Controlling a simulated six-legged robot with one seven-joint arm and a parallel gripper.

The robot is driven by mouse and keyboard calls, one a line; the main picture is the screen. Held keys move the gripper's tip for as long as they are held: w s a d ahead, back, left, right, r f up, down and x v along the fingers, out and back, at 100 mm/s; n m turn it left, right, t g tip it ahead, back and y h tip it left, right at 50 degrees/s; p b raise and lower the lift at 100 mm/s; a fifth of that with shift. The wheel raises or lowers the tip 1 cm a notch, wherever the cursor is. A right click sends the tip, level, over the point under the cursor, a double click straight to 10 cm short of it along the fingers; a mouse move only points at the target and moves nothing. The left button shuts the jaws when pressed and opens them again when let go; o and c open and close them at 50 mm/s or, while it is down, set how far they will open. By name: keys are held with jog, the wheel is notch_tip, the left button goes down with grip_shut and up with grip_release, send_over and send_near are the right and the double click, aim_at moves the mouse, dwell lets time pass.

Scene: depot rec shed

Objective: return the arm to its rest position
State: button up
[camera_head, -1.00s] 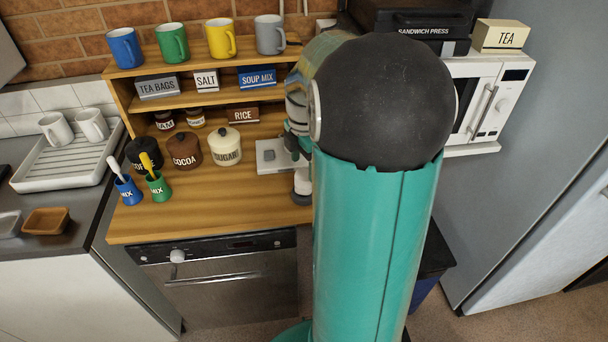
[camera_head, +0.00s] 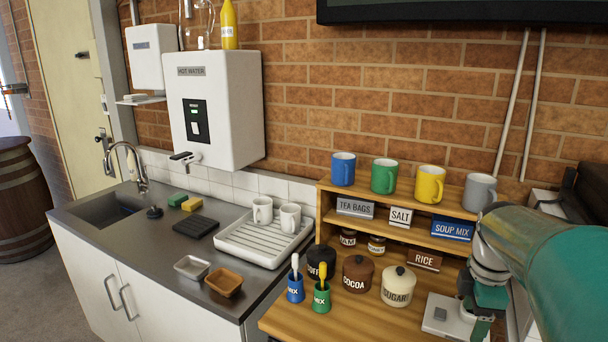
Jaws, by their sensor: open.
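My arm, teal with a grey wrist, comes in from the right edge. My gripper (camera_head: 474,308) is at the lower right, low over the wooden counter (camera_head: 385,318), in front of the shelf's right end. It is open, and I see nothing held in it. Its fingers are small and partly hidden by the wrist. A flat pale grey slab (camera_head: 441,318) lies on the counter just left of the gripper; I cannot tell whether they touch.
The white sugar jar (camera_head: 397,288) and brown cocoa jar (camera_head: 357,276) stand left of the gripper. A grey mug (camera_head: 478,192) on the shelf top (camera_head: 405,197) is close to the arm. A white dish rack (camera_head: 238,246) and sink (camera_head: 103,212) are further left.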

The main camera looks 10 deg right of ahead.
jog(key=s+a+m+t, duration=0.1)
jog(key=s+a+m, duration=0.2)
jog(key=a, duration=0.4)
jog(key=s+a+r+m+t, duration=0.1)
jog(key=s+a+m+t, duration=0.1)
jog(key=s+a+m, duration=0.2)
jog(key=s+a+m+t, duration=0.2)
jog(key=a+m, duration=0.4)
jog(key=a, duration=0.5)
jog(key=shift+s+a+r+y, duration=0.15)
jog(key=shift+s+r+y, duration=0.15)
jog(key=shift+s, duration=0.5)
jog(key=shift+d+m, duration=0.2)
jog(key=shift+m, duration=0.1)
